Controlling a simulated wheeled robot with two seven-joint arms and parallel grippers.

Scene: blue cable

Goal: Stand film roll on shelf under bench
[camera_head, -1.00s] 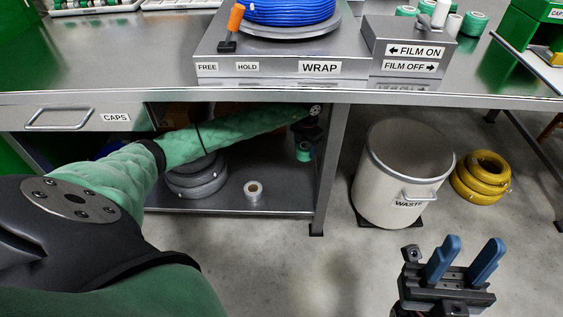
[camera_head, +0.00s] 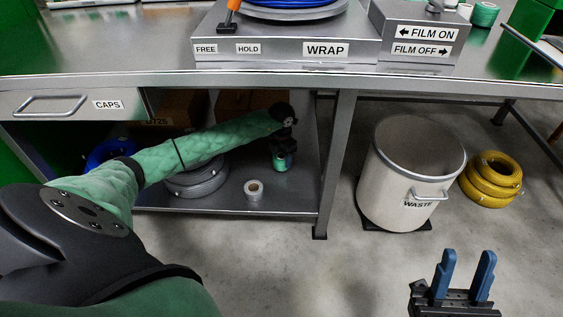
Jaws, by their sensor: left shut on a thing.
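My left arm reaches under the bench. Its gripper (camera_head: 284,150) is shut on a small green film roll (camera_head: 280,164), held above the shelf (camera_head: 290,198); the dark fingers hide part of the roll, and I cannot tell whether it touches the shelf. A pale film roll (camera_head: 254,191) stands upright on the shelf near its front edge, to the lower left of the held roll. My right gripper (camera_head: 465,275) has its two blue fingers apart and empty, low at the right in front of the bench.
Grey coils (camera_head: 197,184) are stacked on the shelf at left, partly behind my arm, with a blue coil (camera_head: 106,153) further left and cardboard boxes behind. A bench leg (camera_head: 333,170) bounds the shelf at right. A waste bin (camera_head: 402,185) and yellow coils (camera_head: 491,178) stand on the floor.

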